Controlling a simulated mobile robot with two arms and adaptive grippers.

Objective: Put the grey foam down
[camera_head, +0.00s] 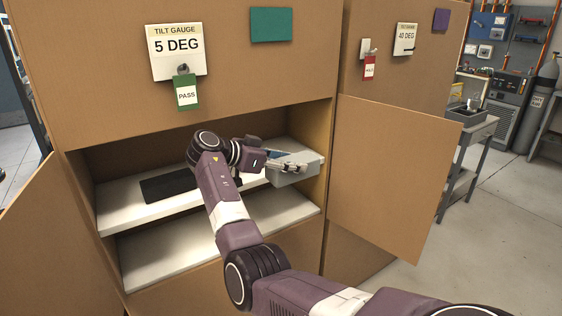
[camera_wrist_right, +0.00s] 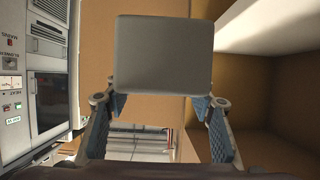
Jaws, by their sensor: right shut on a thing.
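The grey foam (camera_head: 294,173) is a light grey block at the right side of the open cabinet's upper shelf (camera_head: 118,207). My right gripper (camera_head: 279,162) reaches into the cabinet and is shut on it. The block extends to the shelf's front edge; I cannot tell whether it touches the shelf. In the right wrist view the grey foam (camera_wrist_right: 163,65) fills the upper middle, between the blue-padded fingers of my right gripper (camera_wrist_right: 160,102). My left gripper is not in view.
A dark flat pad (camera_head: 168,186) lies on the upper shelf, left of my wrist. The lower shelf (camera_head: 170,257) is bare where seen. Open doors stand left (camera_head: 45,250) and right (camera_head: 385,175). A tilt gauge sign (camera_head: 176,47) with a green PASS tag (camera_head: 187,93) hangs above.

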